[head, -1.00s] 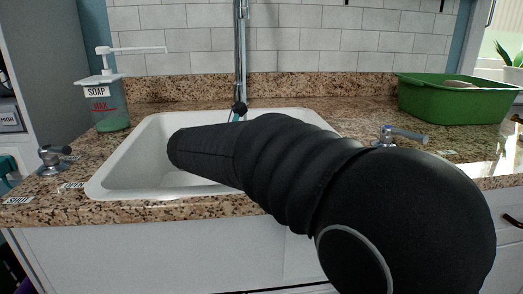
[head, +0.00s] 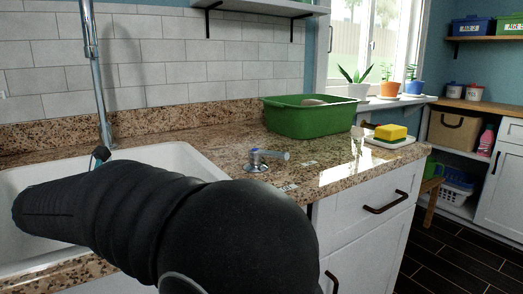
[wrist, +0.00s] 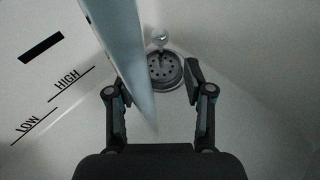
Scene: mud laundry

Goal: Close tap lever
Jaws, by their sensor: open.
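A chrome tap lever with a blue cap (head: 264,159) stands on the granite counter to the right of the sink in the head view. Its handle points right. The white sink (head: 190,160) is partly hidden behind my black arm. My gripper (wrist: 153,72) shows in the wrist view, open, with its two fingers apart above the sink basin. A pale stream, apparently water (wrist: 125,65), runs down between the fingers near the drain (wrist: 165,70).
A tall chrome faucet pipe (head: 97,80) rises behind the sink. A green tub (head: 310,118) stands on the counter behind the lever. A yellow sponge (head: 390,132) lies farther right. The counter around the lever is mostly clear. LOW and HIGH marks show on the basin wall.

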